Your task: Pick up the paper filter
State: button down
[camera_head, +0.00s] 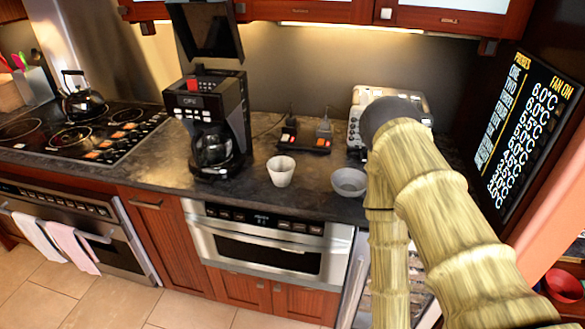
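A small white cup-shaped thing (281,171) stands upright on the dark counter, right of the coffee maker. A light grey, shallow bowl-shaped thing (349,182) sits to its right, near the counter's front edge and close to my arm. I cannot tell for sure which of the two is the paper filter. The two stand apart from each other. My arm fills the right of the view, bent at a dark round joint, with a section going down out of the picture. My gripper is not in view.
A black coffee maker (208,125) with a glass pot stands left of the cup. A toaster (389,108) is partly hidden behind my arm. The stove with a kettle (83,96) is at far left. A steel microwave drawer (268,245) sits below the counter.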

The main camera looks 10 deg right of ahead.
aim_at(280, 169)
jog(key=i, duration=0.35)
jog(key=z, duration=1.65)
jog(key=k, duration=0.85)
jog(key=u, duration=1.5)
jog(key=i, duration=0.5)
jog(key=u, duration=0.05)
